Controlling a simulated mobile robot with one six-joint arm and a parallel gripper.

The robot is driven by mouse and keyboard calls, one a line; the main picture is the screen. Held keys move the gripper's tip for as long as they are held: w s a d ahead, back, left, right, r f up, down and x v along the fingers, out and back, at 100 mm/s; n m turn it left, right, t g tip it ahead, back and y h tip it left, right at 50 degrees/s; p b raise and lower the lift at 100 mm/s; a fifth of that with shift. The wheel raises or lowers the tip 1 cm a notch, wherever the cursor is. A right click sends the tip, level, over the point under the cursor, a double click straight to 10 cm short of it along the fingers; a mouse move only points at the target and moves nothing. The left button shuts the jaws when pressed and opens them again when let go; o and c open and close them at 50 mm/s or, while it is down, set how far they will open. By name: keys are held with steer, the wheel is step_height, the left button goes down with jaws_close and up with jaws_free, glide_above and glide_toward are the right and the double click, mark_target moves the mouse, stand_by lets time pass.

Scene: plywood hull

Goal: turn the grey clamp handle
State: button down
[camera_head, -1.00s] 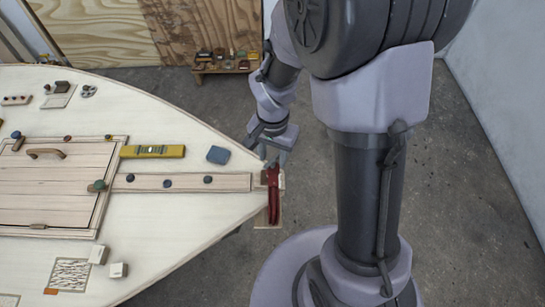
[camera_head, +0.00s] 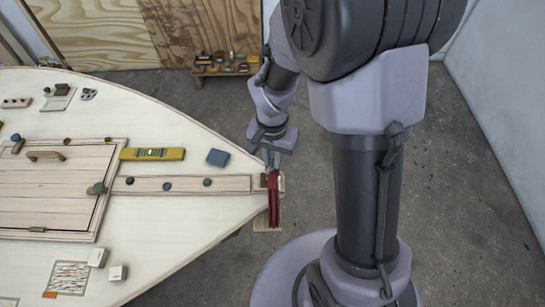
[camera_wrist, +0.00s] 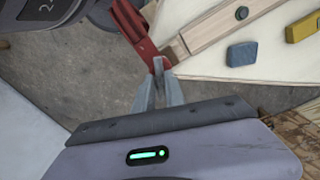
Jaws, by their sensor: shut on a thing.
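The red clamp (camera_head: 274,205) sits at the pointed tip of the pale plywood hull (camera_head: 200,235). It also shows in the wrist view (camera_wrist: 131,22), at the end of the wooden strip. My gripper (camera_head: 272,166) is over the clamp's top end. In the wrist view my gripper (camera_wrist: 158,78) has its fingers closed together on the small grey clamp handle (camera_wrist: 158,64), beside the red body. The fingers hide most of the handle, so its angle is hard to tell.
A blue block (camera_head: 218,157) and a yellow level (camera_head: 152,154) lie on the deck near the strip (camera_head: 225,184). A hatch (camera_head: 55,190) is further left. A low bench with small items (camera_head: 222,66) stands at the back.

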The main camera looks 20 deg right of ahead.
mark_target(271, 163)
steer(key=n, duration=0.4)
steer(key=shift+n+p, duration=0.35)
steer(key=shift+n, duration=0.05)
steer(key=shift+n+p, duration=0.4)
steer(key=shift+n, duration=1.6)
steer(key=shift+s, duration=0.1)
steer(key=c, duration=1.3)
jaws_free()
step_height(271, 163, up, 17)
steer(key=p, duration=0.6)
steer(key=shift+a+r, duration=0.2)
steer(key=shift+a, duration=0.1)
